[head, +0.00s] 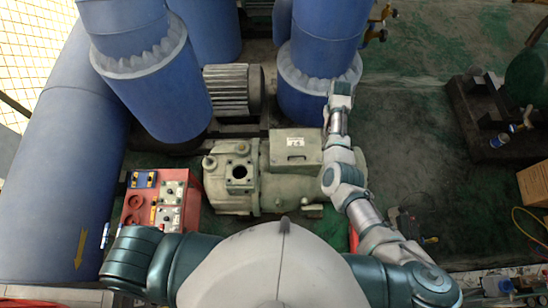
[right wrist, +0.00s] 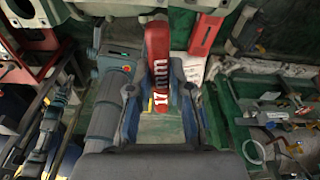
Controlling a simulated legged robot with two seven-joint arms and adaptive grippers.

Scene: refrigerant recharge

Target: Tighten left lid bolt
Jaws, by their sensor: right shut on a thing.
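In the right wrist view my right gripper (right wrist: 160,100) is shut on a red wrench (right wrist: 158,62) marked 17mm, which lies lengthwise between the fingers. In the head view my right arm reaches forward past the pump's right side; its far end (head: 340,95) is beside a blue column, and the wrench is not clear there. The beige pump (head: 232,188) has a round opening on top and a box-like cover (head: 296,146). I cannot make out the left lid bolt in either view. My left arm is at lower left; its gripper does not show.
Blue pipes (head: 150,60) and a ribbed motor (head: 232,90) stand behind the pump. A red panel with gauges (head: 160,205) is left of it. A dark pallet (head: 480,110) with fittings and a cardboard box (head: 534,183) are at right. The green floor between is mostly clear.

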